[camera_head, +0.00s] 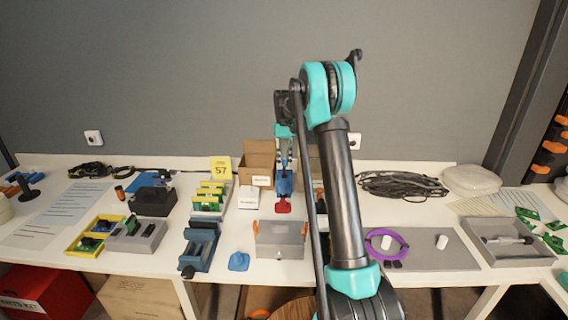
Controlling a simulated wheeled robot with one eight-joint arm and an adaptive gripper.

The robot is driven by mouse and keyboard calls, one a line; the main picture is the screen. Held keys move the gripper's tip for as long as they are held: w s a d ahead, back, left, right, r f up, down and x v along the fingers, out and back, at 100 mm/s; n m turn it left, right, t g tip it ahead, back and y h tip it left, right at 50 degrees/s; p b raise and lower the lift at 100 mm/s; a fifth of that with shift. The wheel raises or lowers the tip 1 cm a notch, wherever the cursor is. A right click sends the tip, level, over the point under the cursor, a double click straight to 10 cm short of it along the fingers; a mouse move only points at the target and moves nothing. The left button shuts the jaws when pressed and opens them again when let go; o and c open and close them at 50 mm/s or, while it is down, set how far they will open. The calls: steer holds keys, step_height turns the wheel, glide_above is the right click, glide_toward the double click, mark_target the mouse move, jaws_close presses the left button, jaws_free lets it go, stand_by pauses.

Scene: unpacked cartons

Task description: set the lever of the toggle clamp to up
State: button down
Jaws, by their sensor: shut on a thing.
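The toggle clamp appears to be the blue fixture (284,185) with a red end (283,207) at its front, near the middle of the bench. My gripper (285,160) comes down over it from above and is shut on its upper part, which I take to be the lever. The jaws and my arm hide much of the clamp, and the view is small, so I cannot tell the lever's exact angle.
A grey box (279,240) with orange clips stands in front of the clamp. An open cardboard carton (258,160) is behind it to the left. A blue vise (200,247) stands left. A purple ring (387,243) lies on a grey mat to the right.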

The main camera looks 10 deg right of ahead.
steer(key=shift+w+f+g, duration=0.2)
steer(key=shift+w+g, duration=0.35)
steer(key=shift+g, duration=0.25)
steer(key=c, duration=1.4)
jaws_free()
steer(key=shift+y, duration=0.3)
steer(key=shift+o, duration=0.2)
steer(key=shift+r, duration=0.1)
step_height(320, 180, up, 10)
steer(key=shift+f, duration=0.1)
steer(key=shift+d, duration=0.1)
steer(key=shift+s, duration=0.1)
